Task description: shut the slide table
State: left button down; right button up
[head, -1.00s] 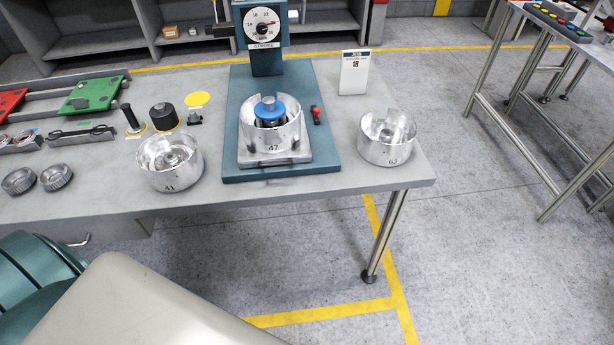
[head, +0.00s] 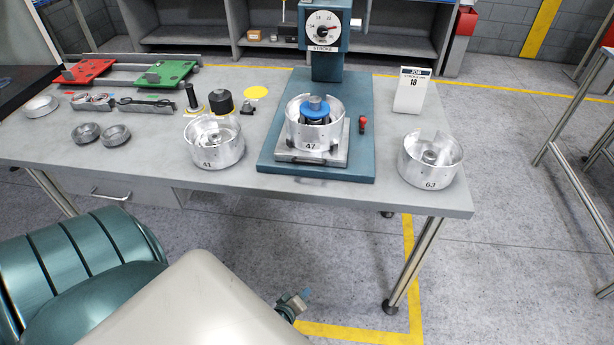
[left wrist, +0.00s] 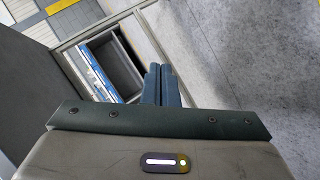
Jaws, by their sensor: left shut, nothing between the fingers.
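The slide table is a grey metal plate (head: 338,157) with a dark front handle (head: 308,163), on the teal press base (head: 275,166). It sits toward the base's front, forward of the press column (head: 327,66). A silver drum marked 47 (head: 330,132) with a blue-topped part (head: 315,109) inside stands on it. My left gripper (head: 304,295) shows small at the bottom, low in front of the bench and well away from the plate. In the left wrist view its teal fingers (left wrist: 161,84) are together and empty. My right gripper is not in view.
Drums marked 41 (head: 228,153) and 63 (head: 414,171) flank the press on the bench (head: 130,165). A red-handled item (head: 362,125) lies right of the slide. A job card (head: 411,90) stands behind. In the left wrist view, an open grey compartment (left wrist: 122,70) lies beyond the fingers.

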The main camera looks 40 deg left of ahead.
pick_arm(q)
jog(key=w+a+r+n+t+y+b, duration=0.1)
jog(key=w+r+n+t, duration=0.1)
jog(key=w+r+n, duration=0.3)
jog(key=w+a+r+n+t+y+b, duration=0.1)
jog(key=r+n, duration=0.1)
jog(key=r, duration=0.4)
jog(key=s+a+r+n+y+b, duration=0.1)
jog(key=a+r+n+y+b, duration=0.15)
jog(key=r+n, duration=0.95)
jog(key=s+a+r+n+y+b, duration=0.1)
jog(key=r+n+y, duration=0.2)
jog(key=r+n, duration=0.8)
jog(key=w+a+p, duration=0.1)
jog(key=w+a, duration=0.1)
jog(key=w, duration=0.1)
jog(key=w+a+r+m+p, duration=0.1)
jog(key=w+a, duration=0.1)
jog(key=w, duration=0.2)
jog(key=w+a+r+m+p, duration=0.1)
jog(key=w+a, duration=0.1)
jog(key=w, duration=0.1)
jog(key=shift+w+a, duration=0.15)
jog(key=shift+w, duration=0.05)
jog(key=shift+w+a+f, duration=0.15)
jog(key=shift+w+a, duration=0.15)
jog(key=shift+w, duration=0.15)
